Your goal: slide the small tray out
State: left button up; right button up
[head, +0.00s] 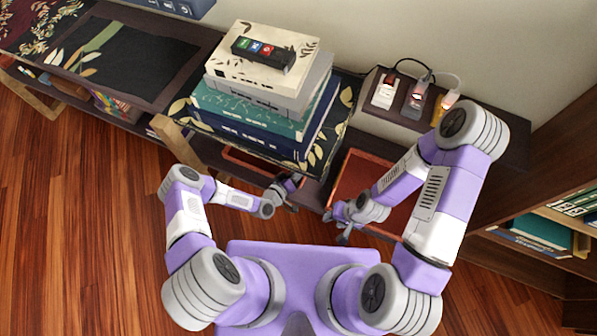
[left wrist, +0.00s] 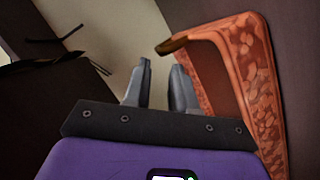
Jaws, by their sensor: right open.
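A reddish tray (head: 265,166) shows as a thin rim in the shelf opening below the book stack, mostly hidden by the shelf top. A second, larger-looking reddish tray (head: 352,178) lies to its right, partly covered by my right arm. I cannot tell for sure which is the small tray. My left gripper (head: 296,181) is at the right end of the left rim. In the left wrist view, its fingers (left wrist: 160,85) are apart with nothing between them, beside an orange patterned tray (left wrist: 262,90). My right gripper (head: 334,220) is open and empty near the right tray's front left corner.
A book stack (head: 258,100) with a small dark box (head: 263,52) on it stands on the shelf above. A power strip with plugs (head: 412,98) sits at the back right. A bookcase (head: 545,240) stands at the right. The wooden floor (head: 90,220) at the left is clear.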

pick_arm(q)
jog(key=b+x, duration=0.2)
jog(key=x, duration=0.5)
jog(key=shift+w+d+f, duration=0.1)
jog(key=shift+w+d, duration=0.05)
jog(key=shift+w, duration=0.1)
jog(key=shift+c, duration=0.2)
grip_shut()
dwell(1.1)
